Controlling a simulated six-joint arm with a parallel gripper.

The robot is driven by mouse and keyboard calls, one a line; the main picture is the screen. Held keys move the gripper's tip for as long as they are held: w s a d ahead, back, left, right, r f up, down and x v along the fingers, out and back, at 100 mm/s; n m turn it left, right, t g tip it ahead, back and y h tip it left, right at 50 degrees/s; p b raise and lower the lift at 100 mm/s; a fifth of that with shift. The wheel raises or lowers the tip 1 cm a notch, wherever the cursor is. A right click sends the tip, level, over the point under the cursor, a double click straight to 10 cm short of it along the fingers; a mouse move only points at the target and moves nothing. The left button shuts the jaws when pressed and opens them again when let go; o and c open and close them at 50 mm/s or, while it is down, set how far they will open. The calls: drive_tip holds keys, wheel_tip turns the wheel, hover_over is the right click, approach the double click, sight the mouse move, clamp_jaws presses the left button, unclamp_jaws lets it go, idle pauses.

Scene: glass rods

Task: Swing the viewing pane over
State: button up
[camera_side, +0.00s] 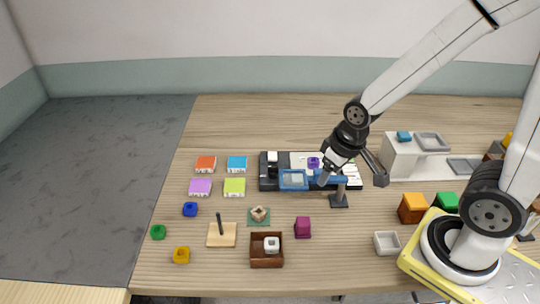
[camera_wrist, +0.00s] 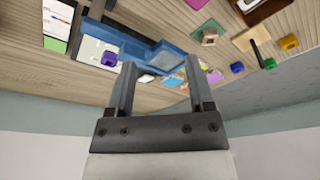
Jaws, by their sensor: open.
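The viewing pane (camera_side: 293,180) is a clear window in a blue frame. A blue bar joins it to a dark post (camera_side: 339,197) on its right, and it hangs over the left part of a black-and-white board. In the wrist view the blue-framed pane (camera_wrist: 166,57) shows just past and between the fingertips. My gripper (camera_side: 352,178) is open, its fingers spread above the blue bar, between the pane and the post. In the wrist view my gripper (camera_wrist: 159,64) holds nothing. Whether a finger touches the frame or bar, I cannot tell.
The board (camera_side: 353,171) carries a purple piece (camera_side: 313,162) and a white block (camera_side: 272,158). Coloured pads stand left of it. A brown box (camera_side: 266,260), a magenta cube (camera_side: 303,228) and a grey tray (camera_side: 387,243) lie in front. A white stepped stand (camera_side: 401,158) is to the right.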

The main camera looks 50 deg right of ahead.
sight(321, 169)
drive_tip(key=shift+w+d+r+n+g, duration=0.4)
drive_tip(key=shift+w+d+n, duration=0.45)
drive_tip(key=shift+n, duration=0.65)
drive_tip(key=shift+w+d+r+n+g, duration=0.15)
drive_tip(key=shift+w+d+n+g, duration=0.3)
drive_tip(key=shift+w+d+n, duration=0.75)
drive_tip(key=shift+w+d+r+n+g, duration=0.4)
drive_tip(key=shift+w+n, duration=0.3)
drive_tip(key=shift+n, duration=1.1)
drive_tip(key=shift+f, duration=0.2)
drive_tip(key=shift+f, duration=3.8)
clamp_jaws()
